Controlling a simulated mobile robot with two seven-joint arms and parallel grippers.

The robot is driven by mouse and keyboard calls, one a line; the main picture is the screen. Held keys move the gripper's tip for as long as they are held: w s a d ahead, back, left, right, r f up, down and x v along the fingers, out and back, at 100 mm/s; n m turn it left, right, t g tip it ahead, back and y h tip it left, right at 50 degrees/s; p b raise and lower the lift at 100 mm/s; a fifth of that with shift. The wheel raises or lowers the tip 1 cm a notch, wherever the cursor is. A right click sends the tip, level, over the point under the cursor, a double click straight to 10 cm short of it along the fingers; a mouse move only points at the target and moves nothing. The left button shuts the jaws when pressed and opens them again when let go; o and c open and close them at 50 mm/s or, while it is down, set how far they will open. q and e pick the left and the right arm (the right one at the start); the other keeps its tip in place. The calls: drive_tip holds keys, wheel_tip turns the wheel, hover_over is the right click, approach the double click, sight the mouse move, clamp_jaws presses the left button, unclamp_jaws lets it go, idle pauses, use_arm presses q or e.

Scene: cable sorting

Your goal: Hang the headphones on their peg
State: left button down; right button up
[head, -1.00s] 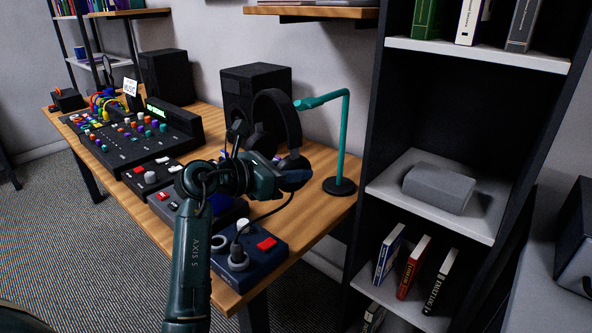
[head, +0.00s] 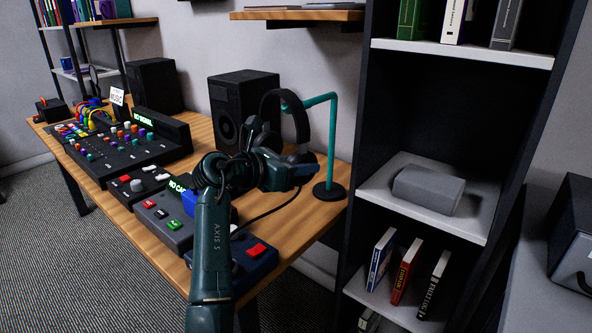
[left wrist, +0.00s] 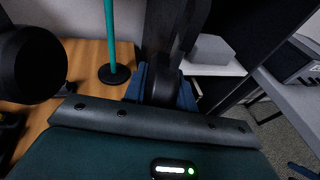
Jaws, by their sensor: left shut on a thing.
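The black headphones (head: 270,104) are upright in the head view, headband on top and ear cups below. My left gripper (head: 303,171) is shut on the lower part of one ear cup side, above the desk. In the left wrist view the blue fingers (left wrist: 162,90) grip a dark part of the headphones (left wrist: 172,40), and the other ear cup (left wrist: 32,65) hangs at the left. The peg is the teal arm (head: 316,101) of a stand with a round black base (head: 329,191). Its tip overlaps the headband's opening in the head view; I cannot tell whether they touch. My right gripper is out of view.
A black cable (head: 275,213) runs across the wooden desk (head: 283,240) near small control boxes (head: 247,262). A speaker (head: 240,103) stands behind the headphones. A dark shelf unit (head: 356,150) stands right of the stand. A mixer (head: 125,150) is at the left.

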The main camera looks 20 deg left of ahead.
use_arm(q)
drive_tip(key=shift+w+d, duration=0.2)
drive_tip(key=shift+w, duration=0.35)
drive_tip(key=shift+w+d+f+b, duration=0.1)
drive_tip(key=shift+w+d+b, duration=0.15)
drive_tip(key=shift+w+b, duration=0.45)
drive_tip(key=shift+w+d, duration=0.2)
drive_tip(key=shift+w, duration=0.25)
drive_tip(key=shift+w+d+f+b, duration=0.1)
drive_tip(key=shift+w+f+b, duration=0.2)
drive_tip(key=shift+f, duration=0.3)
drive_tip(key=shift+w+d+f+b, duration=0.1)
drive_tip(key=shift+w+f+b, duration=0.2)
drive_tip(key=shift+f, duration=0.25)
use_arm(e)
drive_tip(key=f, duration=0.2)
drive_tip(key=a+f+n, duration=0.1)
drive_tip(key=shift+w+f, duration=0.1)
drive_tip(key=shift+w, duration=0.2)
use_arm(q)
drive_tip(key=c, duration=1)
unclamp_jaws()
drive_tip(key=shift+c, duration=0.2)
drive_tip(key=shift+f, duration=0.1)
